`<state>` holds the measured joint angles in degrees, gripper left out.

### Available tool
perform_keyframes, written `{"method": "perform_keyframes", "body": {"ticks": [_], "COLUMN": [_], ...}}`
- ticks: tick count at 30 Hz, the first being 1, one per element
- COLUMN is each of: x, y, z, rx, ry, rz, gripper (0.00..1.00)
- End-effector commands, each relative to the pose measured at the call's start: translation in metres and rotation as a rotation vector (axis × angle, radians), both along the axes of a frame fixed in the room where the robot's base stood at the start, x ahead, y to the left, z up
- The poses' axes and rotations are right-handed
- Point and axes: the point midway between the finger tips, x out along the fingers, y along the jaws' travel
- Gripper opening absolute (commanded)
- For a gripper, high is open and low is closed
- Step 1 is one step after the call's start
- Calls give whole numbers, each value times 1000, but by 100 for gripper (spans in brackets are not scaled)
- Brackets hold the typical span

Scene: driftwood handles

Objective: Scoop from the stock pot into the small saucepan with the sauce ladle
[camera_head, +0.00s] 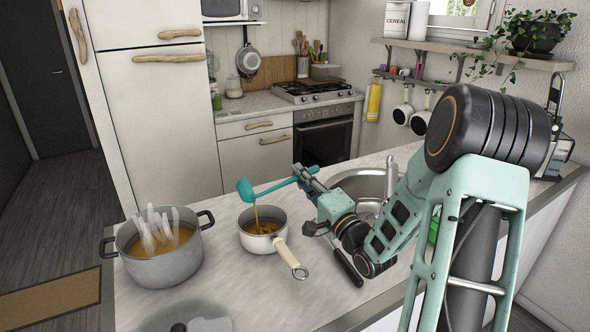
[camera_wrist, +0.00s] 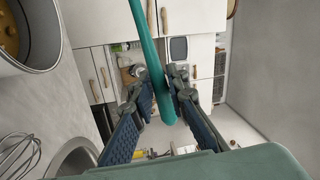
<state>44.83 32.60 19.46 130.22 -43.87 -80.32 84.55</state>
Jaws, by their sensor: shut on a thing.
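My gripper (camera_head: 303,178) is shut on the handle of the teal sauce ladle (camera_head: 246,189); the handle also shows between my fingers in the wrist view (camera_wrist: 153,60). The ladle's bowl is tilted above the small saucepan (camera_head: 262,243), and a thin stream of brown-orange liquid falls from it into the pan. The saucepan is white with a pale handle and has some brown-orange contents. The grey stock pot (camera_head: 165,264) stands to the left with orange-brown liquid in it and whitish steam above. The inside of the ladle's bowl is hidden.
The sink (camera_head: 368,188) with its tap lies behind and right of my gripper. A whisk (camera_wrist: 18,155) lies on the counter in the wrist view. The counter between pot and saucepan is clear. The stove (camera_head: 312,93) stands at the back.

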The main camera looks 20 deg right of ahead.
Motion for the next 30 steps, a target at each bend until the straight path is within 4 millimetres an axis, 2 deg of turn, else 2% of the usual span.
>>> {"method": "perform_keyframes", "body": {"ticks": [4,18,30], "x": [2,2,2], "y": [-9,-11,-12], "z": [-13,-56,-64], "rx": [124,516,601], "ry": [24,103,120], "rz": [-1,0,0], "gripper": [0,0,0]}}
